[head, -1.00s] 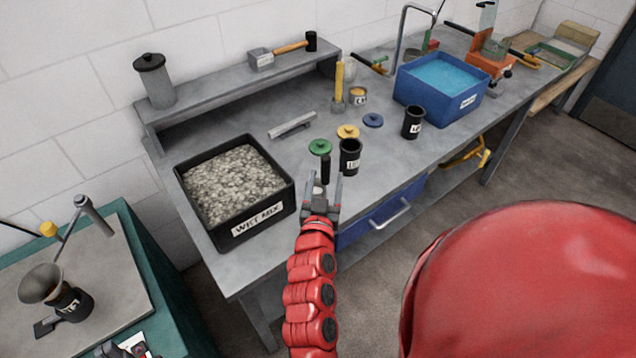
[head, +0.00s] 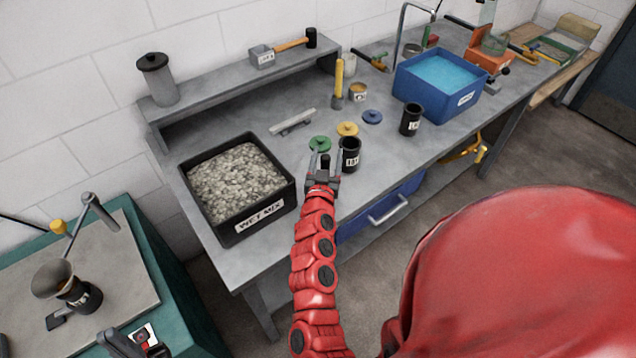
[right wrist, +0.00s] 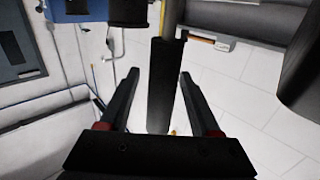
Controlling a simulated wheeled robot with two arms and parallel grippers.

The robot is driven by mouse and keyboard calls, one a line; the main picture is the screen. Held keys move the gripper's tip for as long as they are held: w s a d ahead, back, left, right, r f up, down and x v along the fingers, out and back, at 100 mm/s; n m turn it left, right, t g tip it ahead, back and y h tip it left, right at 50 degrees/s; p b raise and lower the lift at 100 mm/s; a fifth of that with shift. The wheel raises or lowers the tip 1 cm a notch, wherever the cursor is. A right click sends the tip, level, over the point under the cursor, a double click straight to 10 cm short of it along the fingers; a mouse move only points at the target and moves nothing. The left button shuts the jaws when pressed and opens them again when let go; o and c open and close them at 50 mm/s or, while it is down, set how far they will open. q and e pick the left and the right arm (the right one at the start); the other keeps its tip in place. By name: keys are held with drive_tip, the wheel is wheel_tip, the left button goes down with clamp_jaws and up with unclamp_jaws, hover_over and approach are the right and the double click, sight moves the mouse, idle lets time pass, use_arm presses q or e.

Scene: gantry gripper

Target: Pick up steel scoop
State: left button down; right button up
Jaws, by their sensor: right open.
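A dark upright handle (head: 325,163) stands near the bench's front edge; I take it for the steel scoop's handle, but I cannot make out the steel part. My right gripper (head: 325,157) is open, with its fingers on either side of this handle. In the right wrist view the dark handle (right wrist: 164,88) stands between the two open fingers (right wrist: 159,78), with gaps showing beside it.
A black labelled cup (head: 349,156) stands close to the right of my gripper. The black WET MIX tray (head: 190,203) is to the left. Green (head: 320,143) and yellow (head: 347,128) lids lie behind. A blue water tub (head: 414,101) stands further right.

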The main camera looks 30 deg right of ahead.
clamp_jaws()
idle(0.3)
